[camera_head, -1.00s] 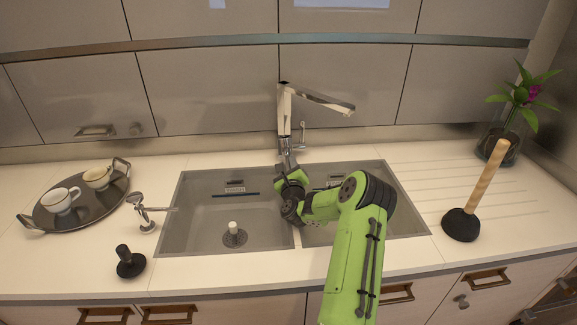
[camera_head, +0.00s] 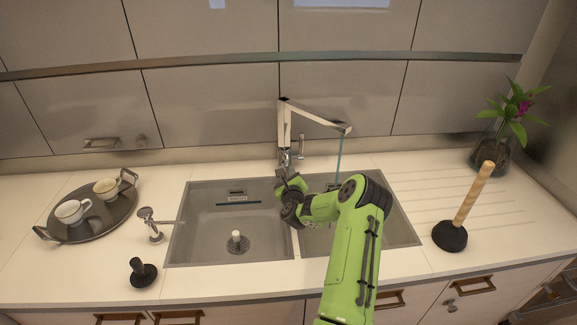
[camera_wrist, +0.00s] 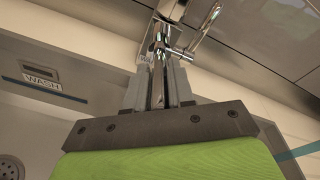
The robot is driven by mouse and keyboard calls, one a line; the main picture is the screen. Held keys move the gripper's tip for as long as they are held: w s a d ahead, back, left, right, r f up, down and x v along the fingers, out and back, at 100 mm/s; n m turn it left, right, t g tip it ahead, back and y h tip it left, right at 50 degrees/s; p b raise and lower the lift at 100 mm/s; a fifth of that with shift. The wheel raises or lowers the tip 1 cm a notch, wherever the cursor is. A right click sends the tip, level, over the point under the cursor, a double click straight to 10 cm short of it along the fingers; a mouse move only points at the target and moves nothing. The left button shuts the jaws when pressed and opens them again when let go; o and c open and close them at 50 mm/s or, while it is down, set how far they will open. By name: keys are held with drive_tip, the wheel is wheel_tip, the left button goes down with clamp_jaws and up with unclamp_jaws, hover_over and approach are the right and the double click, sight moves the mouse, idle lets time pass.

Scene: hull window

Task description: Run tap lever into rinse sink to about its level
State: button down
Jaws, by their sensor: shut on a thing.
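The chrome tap (camera_head: 285,130) stands behind the two sinks, with its spout over the right one. A thin bluish stream (camera_head: 340,158) falls from the spout into the right, rinse sink (camera_head: 398,228). My arm hides much of that sink, and I cannot tell its water level. My gripper (camera_head: 283,174) is at the tap's base, shut on the chrome tap lever. In the wrist view the fingers (camera_wrist: 159,85) close around the lever's thin bar (camera_wrist: 158,62). The left sink (camera_head: 207,207) has a "WASH" label (camera_wrist: 40,78) in the wrist view.
A tray (camera_head: 113,218) with two cups, a small chrome fixture (camera_head: 151,224) and a black stopper (camera_head: 141,272) are at left. A plunger (camera_head: 450,237) and a vase plant (camera_head: 492,150) stand at right.

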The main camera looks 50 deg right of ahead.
drive_tip(key=shift+w+r+g+y+p, duration=0.1)
drive_tip(key=shift+r+g+y+p, duration=0.3)
drive_tip(key=shift+p, duration=1.15)
drive_tip(key=shift+r+g+p, duration=0.2)
drive_tip(key=shift+r+p, duration=0.5)
drive_tip(key=shift+p, duration=0.85)
drive_tip(key=p, duration=0.2)
drive_tip(key=shift+w+d+r+p, duration=0.1)
drive_tip(key=shift+p, duration=0.3)
drive_tip(key=shift+g+y, duration=0.3)
drive_tip(key=c, duration=1)
unclamp_jaws()
drive_tip(key=shift+f, duration=0.2)
drive_tip(key=shift+o, duration=0.2)
